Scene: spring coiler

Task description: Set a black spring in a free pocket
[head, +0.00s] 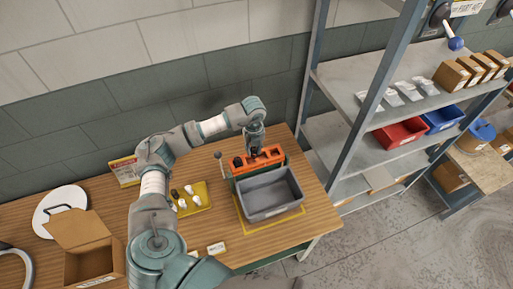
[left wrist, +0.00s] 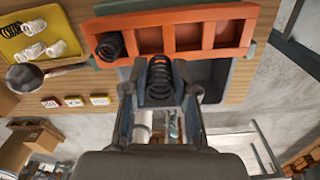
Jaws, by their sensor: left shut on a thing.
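My left gripper (left wrist: 160,78) is shut on a black spring (left wrist: 160,70), held between the two fingers. In the head view the left gripper (head: 255,148) is over the orange rack (head: 271,155). In the left wrist view the orange rack (left wrist: 170,53) has a row of pockets. Its leftmost pocket holds another black spring (left wrist: 110,45); the three pockets to the right look empty. The held spring appears just below the rack's edge in that view; I cannot tell its height above the pockets. My right gripper is not in view.
A grey bin (head: 247,206) stands directly in front of the rack. A yellow tray (head: 206,203) with white springs and a dark one lies to the left; it also shows in the left wrist view (left wrist: 12,48). An open cardboard box (head: 80,228) and a metal shelf (head: 340,140) flank the work area.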

